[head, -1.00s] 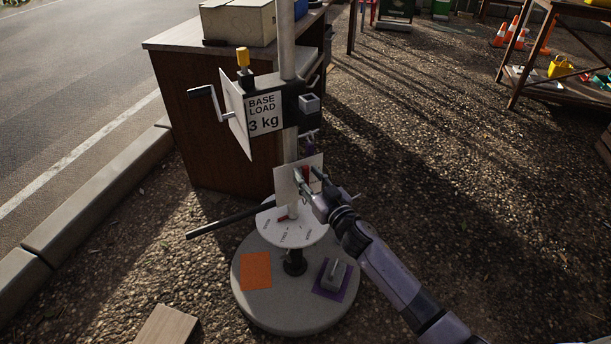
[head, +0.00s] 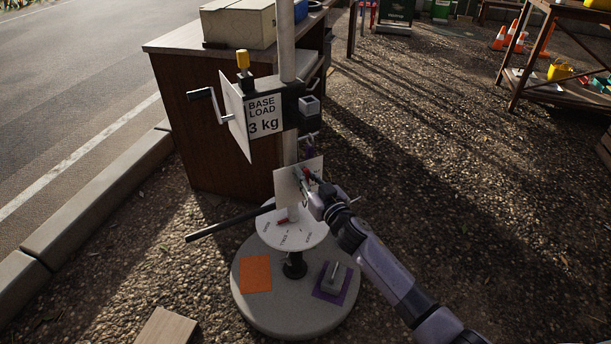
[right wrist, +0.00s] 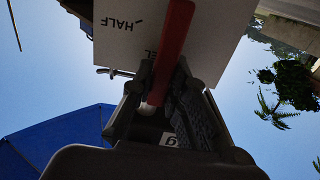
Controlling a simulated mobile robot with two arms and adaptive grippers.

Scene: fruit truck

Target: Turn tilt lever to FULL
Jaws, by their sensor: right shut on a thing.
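The tilt lever is a red bar (right wrist: 174,40) in front of a white dial plate (right wrist: 220,45) in the right wrist view. The word HALF reads upside down on the plate; part of another word is hidden behind the lever. In the head view the plate (head: 284,187) stands on the post, above a round white disc. My right gripper (right wrist: 163,82) is shut on the red lever, with one finger on each side. In the head view it (head: 306,178) covers most of the lever. FULL is not readable. My left gripper is not in view.
The round disc (head: 275,237) has a red pointer and a dark bar reaching left. Above the plate, a BASE LOAD 3 kg sign (head: 264,117) and a crank (head: 207,95) stick out. The grey base (head: 255,310) carries an orange square and a purple square with a weight. A wooden cabinet (head: 215,130) stands behind.

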